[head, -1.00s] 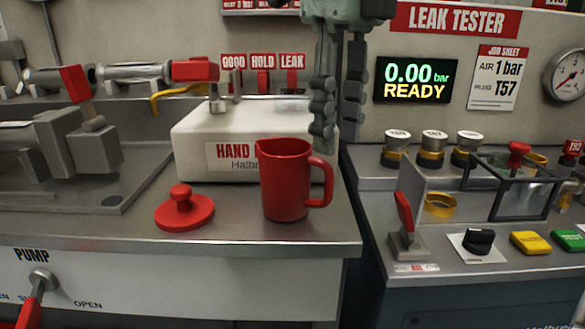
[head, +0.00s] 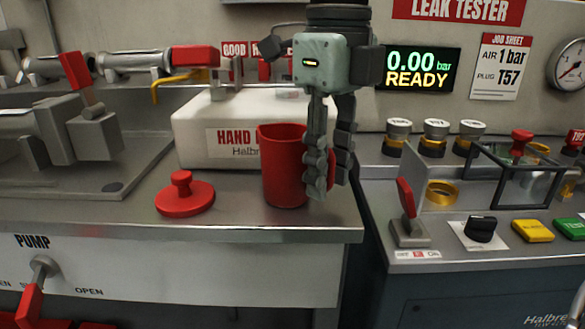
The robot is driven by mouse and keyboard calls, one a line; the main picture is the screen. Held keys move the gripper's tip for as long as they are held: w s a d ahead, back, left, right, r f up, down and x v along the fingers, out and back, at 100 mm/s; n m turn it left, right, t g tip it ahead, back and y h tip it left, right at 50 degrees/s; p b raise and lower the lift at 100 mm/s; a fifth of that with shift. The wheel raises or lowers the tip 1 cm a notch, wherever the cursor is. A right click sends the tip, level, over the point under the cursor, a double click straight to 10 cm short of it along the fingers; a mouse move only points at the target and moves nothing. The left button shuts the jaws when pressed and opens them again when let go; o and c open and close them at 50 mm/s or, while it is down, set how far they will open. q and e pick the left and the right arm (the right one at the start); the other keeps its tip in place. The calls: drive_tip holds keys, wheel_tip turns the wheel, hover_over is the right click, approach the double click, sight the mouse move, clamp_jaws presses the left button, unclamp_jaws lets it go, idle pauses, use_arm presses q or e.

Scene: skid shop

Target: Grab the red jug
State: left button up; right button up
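The red jug (head: 283,172) stands upright on the steel counter in the head view, in front of a white box labelled HAND. Its handle is on the right side and mostly hidden by my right gripper (head: 329,184). That gripper points down from above, with one finger in front of the handle and the other behind and to the right. A strip of red shows between the fingers. The fingers look apart, open around the handle; I cannot tell if they touch it. A red lid with a knob (head: 184,197) lies left of the jug. My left gripper is out of view.
The white box (head: 195,135) stands close behind the jug. The counter's front edge (head: 200,236) is near. To the right is the leak tester with a red lever (head: 406,197), a clear guard and buttons. A grey fixture (head: 95,140) stands at left.

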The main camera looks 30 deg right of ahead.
clamp_jaws()
drive_tip(key=shift+r, duration=0.25)
drive_tip(key=shift+r, duration=0.85)
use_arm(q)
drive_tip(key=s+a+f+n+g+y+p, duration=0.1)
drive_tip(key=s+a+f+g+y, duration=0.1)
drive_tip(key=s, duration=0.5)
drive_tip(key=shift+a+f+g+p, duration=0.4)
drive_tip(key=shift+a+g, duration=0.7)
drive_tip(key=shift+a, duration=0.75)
use_arm(e)
drive_tip(key=a+r, duration=0.8)
drive_tip(key=a, duration=0.3)
drive_tip(key=shift+s+a+r, duration=0.25)
drive_tip(key=shift+a+r, duration=0.05)
drive_tip(key=shift+r, duration=0.1)
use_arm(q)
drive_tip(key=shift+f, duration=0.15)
